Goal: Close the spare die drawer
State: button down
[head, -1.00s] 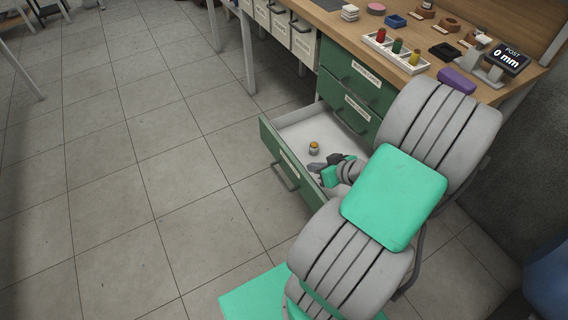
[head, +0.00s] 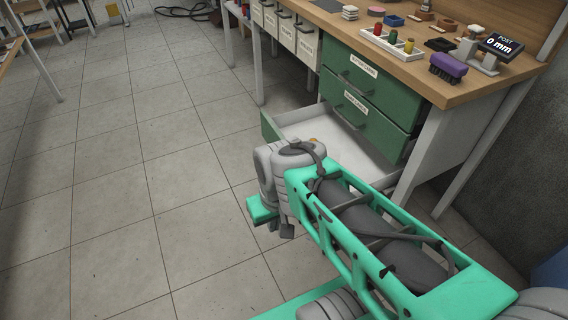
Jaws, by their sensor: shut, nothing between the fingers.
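The lowest green drawer (head: 268,126) is pulled far out from under the bench. Its pale inside (head: 345,148) is bare over most of what shows, and its label is hidden by my arm. A small orange-topped thing (head: 313,140) barely shows inside. My arm crosses in front of the drawer and covers much of its front. My gripper (head: 286,230) hangs low at the arm's end, outside the drawer and in front of it. It is shut and empty, and its fingers are mostly hidden.
Two green drawers above (head: 370,118) are shut. The wooden bench top (head: 450,92) holds a tray of coloured spools (head: 392,41), a purple brush (head: 447,68) and a "0 mm" display (head: 500,45). A bench leg (head: 481,150) stands at the right. Tiled floor (head: 120,190) at the left is clear.

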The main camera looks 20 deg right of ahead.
aim_at(346, 146)
jog(key=u, duration=1.3)
jog(key=i, duration=1.25)
jog(key=z, duration=0.45)
